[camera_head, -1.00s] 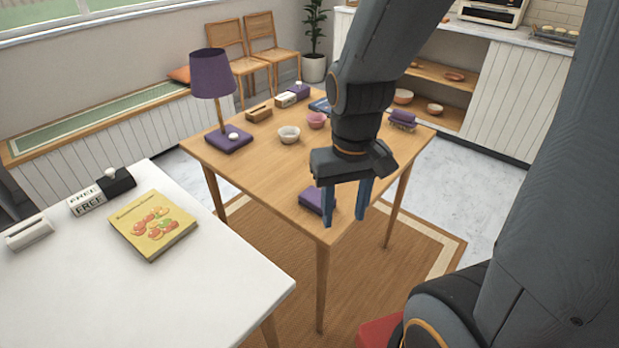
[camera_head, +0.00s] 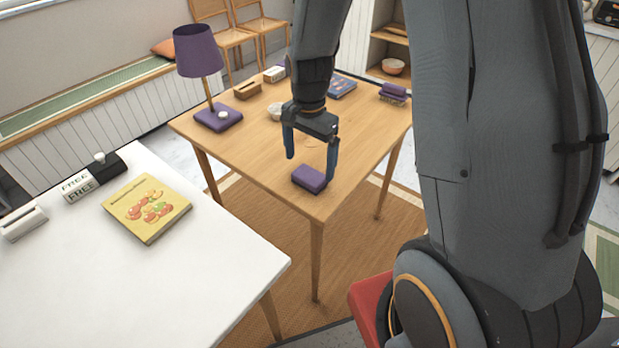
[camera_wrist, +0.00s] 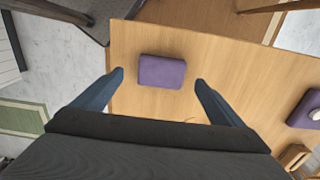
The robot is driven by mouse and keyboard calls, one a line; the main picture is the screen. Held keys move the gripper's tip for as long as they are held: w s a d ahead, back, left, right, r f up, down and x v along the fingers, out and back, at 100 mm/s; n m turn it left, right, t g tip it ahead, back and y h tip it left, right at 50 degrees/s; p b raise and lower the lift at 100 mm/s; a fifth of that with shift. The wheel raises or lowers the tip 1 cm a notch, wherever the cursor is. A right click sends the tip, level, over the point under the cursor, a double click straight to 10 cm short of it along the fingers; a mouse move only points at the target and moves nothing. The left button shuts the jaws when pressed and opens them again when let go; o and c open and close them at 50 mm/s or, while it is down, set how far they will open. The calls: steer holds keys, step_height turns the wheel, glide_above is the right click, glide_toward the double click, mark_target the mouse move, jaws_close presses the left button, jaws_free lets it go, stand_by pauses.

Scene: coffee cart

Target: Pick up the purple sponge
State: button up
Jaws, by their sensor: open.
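The purple sponge (camera_head: 309,179) is a small rounded block lying flat near the front corner of the wooden table (camera_head: 265,160). In the wrist view the sponge (camera_wrist: 162,71) lies on bare wood, beyond and between the fingertips. My gripper (camera_head: 310,168) is above the table at the sponge, with its blue fingers spread wide, one on each side. It is open and empty; the fingers (camera_wrist: 160,78) do not touch the sponge in the wrist view.
A purple lamp (camera_head: 199,52) stands at the table's left. A white bowl (camera_head: 275,112), a blue book (camera_head: 343,87) and a purple brush-like item (camera_head: 393,91) sit farther back. A white table (camera_head: 190,262) with a yellow book (camera_head: 147,208) is at front left. Wood around the sponge is clear.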

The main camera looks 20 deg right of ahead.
mark_target(309, 175)
steer(key=shift+w+d+f+p, duration=0.1)
steer(key=shift+f+p, duration=0.1)
steer(key=shift+f, duration=0.7)
steer(key=shift+w+a+f+p, duration=0.1)
steer(key=shift+f+p, duration=0.1)
steer(key=shift+f, duration=0.75)
steer(key=shift+w+d+f+p, duration=0.1)
steer(key=shift+f+p, duration=0.1)
steer(key=shift+f, duration=0.7)
steer(key=shift+c, duration=0.2)
steer(key=c, duration=1.1)
